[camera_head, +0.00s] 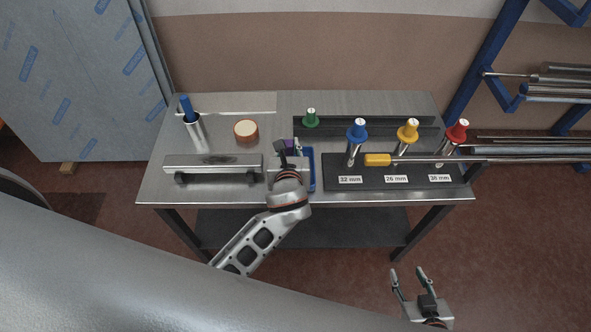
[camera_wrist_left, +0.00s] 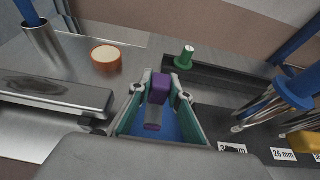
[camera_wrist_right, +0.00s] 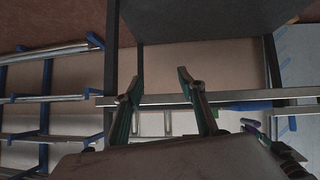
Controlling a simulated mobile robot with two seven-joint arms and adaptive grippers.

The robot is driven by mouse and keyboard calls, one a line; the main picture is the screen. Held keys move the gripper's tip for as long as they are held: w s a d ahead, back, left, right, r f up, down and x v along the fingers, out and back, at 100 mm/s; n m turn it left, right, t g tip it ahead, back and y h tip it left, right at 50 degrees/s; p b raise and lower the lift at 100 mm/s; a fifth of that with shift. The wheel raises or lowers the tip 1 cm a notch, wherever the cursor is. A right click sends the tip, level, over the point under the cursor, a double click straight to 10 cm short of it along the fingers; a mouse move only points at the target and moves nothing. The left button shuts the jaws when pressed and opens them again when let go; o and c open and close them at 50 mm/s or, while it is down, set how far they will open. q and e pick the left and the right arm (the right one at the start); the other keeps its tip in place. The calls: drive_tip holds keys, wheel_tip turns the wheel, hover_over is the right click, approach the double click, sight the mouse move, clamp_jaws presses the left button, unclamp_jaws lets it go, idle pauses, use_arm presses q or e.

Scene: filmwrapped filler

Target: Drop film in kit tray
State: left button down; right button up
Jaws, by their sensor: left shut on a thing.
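My left gripper (camera_head: 290,150) is over the blue kit tray (camera_head: 312,170), near the front middle of the table. In the left wrist view its fingers (camera_wrist_left: 160,92) are closed around a purple piece (camera_wrist_left: 158,88), which I take to be the film. A greyish, see-through part with a purple end shows below it, above the tray's blue floor (camera_wrist_left: 172,130). In the head view the gripper hides most of the piece and part of the tray. I cannot tell whether the piece touches the tray. My right gripper (camera_head: 407,271) is open and empty, low in front of the table; its spread fingers also show in the right wrist view (camera_wrist_right: 157,78).
A green-topped piece (camera_head: 311,118) is behind.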

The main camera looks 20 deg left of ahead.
sight(289, 155)
use_arm(q)
drive_tip(key=shift+f+b, duration=1.35)
drive_tip(key=shift+f, duration=0.2)
drive_tip(key=shift+f+b, duration=0.85)
drive_tip(key=shift+b, duration=0.2)
drive_tip(key=shift+f+b, duration=0.45)
drive_tip(key=shift+b, duration=0.25)
drive_tip(key=shift+f, duration=0.1)
use_arm(e)
drive_tip(key=shift+y, duration=0.4)
drive_tip(key=f, duration=0.1)
drive_tip(key=a+f, duration=0.1)
drive_tip(key=w+a+f, duration=0.1)
drive_tip(key=f, duration=0.1)
drive_tip(key=shift+a+f, duration=0.1)
drive_tip(key=shift+a, duration=0.05)
use_arm(q)
drive_tip(key=c, duration=1.8)
unclamp_jaws()
